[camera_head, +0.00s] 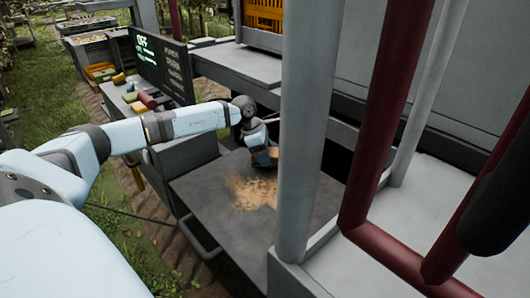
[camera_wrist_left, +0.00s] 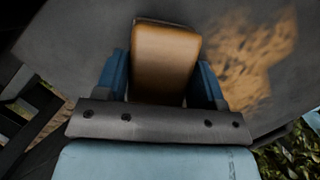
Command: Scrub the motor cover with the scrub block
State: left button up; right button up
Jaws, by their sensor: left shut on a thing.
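The motor cover (camera_head: 195,192) is a flat dark grey panel with a patch of tan dirt (camera_head: 252,193) near its middle. In the left wrist view the dirt (camera_wrist_left: 245,60) lies to the right of the block. My left gripper (camera_head: 264,152) is over the far part of the cover. It is shut on the scrub block (camera_wrist_left: 165,60), an orange-brown block with rounded edges, held between the two blue fingers. The block's underside is hidden, so I cannot tell whether it touches the cover. My right gripper is not in view.
A grey post (camera_head: 308,120) and dark red rails (camera_head: 385,130) stand at the right, close to the cover. A black sign (camera_head: 160,65) and a shelf with small coloured items (camera_head: 147,100) are at the back left. Grass lies at the left.

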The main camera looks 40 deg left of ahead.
pick_arm(q)
jog(key=shift+f+b, duration=0.7)
jog(key=shift+f, duration=0.3)
jog(key=shift+s, duration=0.1)
dwell(0.3)
